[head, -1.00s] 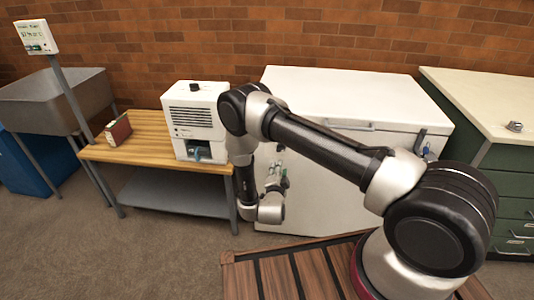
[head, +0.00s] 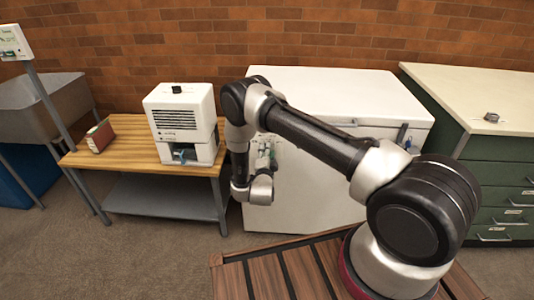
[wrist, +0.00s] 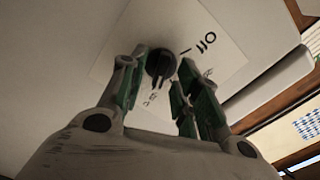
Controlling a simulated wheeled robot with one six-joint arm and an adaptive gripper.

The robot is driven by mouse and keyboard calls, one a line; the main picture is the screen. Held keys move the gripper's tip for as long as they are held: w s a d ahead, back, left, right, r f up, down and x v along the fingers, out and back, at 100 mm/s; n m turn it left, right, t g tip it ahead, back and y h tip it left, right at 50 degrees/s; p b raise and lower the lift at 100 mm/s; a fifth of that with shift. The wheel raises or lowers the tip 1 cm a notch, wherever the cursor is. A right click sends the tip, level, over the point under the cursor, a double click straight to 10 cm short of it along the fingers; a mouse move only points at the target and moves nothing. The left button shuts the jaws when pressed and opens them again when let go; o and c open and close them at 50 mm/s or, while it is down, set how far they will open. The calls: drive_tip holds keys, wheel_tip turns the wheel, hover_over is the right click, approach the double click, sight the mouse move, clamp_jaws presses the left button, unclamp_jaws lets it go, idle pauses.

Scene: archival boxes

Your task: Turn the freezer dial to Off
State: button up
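The white chest freezer (head: 320,180) stands behind my arm in the head view. In the wrist view its black dial (wrist: 160,63) sits on a white label (wrist: 222,62) on the freezer's face. The word "Off" (wrist: 206,41) is printed to the upper right of the dial, beside a tick mark. Smaller markings lie below the dial, too small to read. My gripper (wrist: 160,75) is open, with one green-padded finger on each side of the dial. I cannot tell whether the fingers touch it, nor exactly where its pointer aims. In the head view my gripper (head: 265,158) is close to the freezer's front.
A wooden bench (head: 130,131) at left carries a white machine (head: 183,110) and a red box (head: 100,136). A green cabinet (head: 500,175) with drawers stands at right. A slatted wooden platform (head: 290,275) is in front; open floor lies to the left.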

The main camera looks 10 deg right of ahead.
clamp_jaws()
drive_tip(key=shift+n, duration=0.4)
drive_tip(key=n, duration=2.6)
drive_tip(key=shift+a+f, duration=0.1)
drive_tip(key=shift+a, duration=0.25)
drive_tip(key=shift+n, duration=0.3)
unclamp_jaws()
